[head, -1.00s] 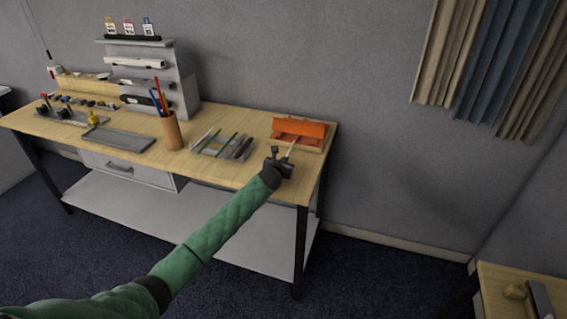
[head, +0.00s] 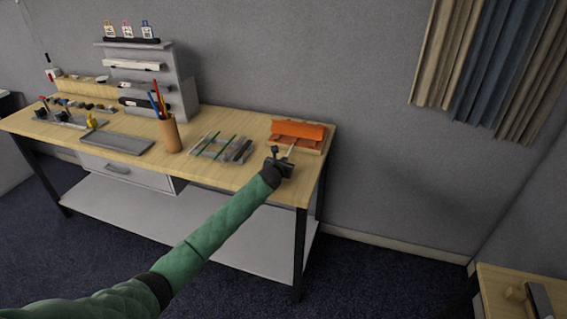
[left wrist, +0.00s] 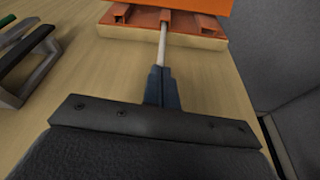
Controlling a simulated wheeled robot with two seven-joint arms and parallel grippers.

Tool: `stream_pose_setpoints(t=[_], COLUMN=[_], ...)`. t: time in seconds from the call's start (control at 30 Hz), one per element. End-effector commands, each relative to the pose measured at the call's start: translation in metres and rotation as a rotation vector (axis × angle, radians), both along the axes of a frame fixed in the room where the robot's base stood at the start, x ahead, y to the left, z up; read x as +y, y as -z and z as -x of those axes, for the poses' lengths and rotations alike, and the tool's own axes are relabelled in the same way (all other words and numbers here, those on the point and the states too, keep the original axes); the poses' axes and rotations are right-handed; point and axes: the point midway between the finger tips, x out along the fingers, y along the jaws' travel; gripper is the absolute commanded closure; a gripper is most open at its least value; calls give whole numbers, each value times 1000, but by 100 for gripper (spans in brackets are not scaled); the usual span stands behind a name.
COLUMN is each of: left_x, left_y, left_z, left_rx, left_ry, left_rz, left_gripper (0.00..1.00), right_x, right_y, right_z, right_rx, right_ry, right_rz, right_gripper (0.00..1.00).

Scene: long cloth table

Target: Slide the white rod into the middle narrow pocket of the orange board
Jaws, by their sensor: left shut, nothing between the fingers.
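The orange board (head: 299,131) lies near the back right corner of the table, and its front edge with narrow pockets shows in the left wrist view (left wrist: 205,30). The thin white rod (left wrist: 163,45) points into the middle pocket. Its far end is inside or at that pocket; how deep I cannot tell. The near end meets the tips of my left gripper (left wrist: 160,73), in line with them. In the head view my left gripper (head: 286,158) is in front of the board, its fingers shut with nothing gripped between them. My right gripper is out of view.
Left of the board is a clear tray (head: 222,147) with green and dark sticks. Further left are a pencil cup (head: 170,133), a grey tray (head: 117,139) and a grey shelf unit (head: 157,85). The table's right edge is close to the board.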

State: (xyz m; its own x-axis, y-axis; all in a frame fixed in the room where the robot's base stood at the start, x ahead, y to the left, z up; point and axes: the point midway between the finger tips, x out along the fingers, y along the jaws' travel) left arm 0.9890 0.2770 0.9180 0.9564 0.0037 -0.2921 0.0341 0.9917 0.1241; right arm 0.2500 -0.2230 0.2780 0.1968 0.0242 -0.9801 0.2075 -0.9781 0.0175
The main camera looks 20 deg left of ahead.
Motion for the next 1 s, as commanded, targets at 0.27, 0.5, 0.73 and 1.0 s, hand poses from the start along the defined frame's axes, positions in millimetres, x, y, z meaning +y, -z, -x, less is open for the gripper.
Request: stream_pose_setpoints(t=[0.27, 0.5, 0.73, 1.0], left_x=[0, 0, 0, 0], left_y=[2, 1, 1, 1], left_z=[-4, -8, -12, -16], left_rx=[3, 2, 1, 1], left_ry=[-1, 0, 0, 0], left_rz=[-1, -1, 0, 0], left_gripper=[100, 100, 100, 100], right_x=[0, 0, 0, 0], right_y=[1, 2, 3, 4], right_z=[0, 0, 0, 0], right_rx=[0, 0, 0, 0], right_ry=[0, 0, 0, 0], right_rz=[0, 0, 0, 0], right_gripper=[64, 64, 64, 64])
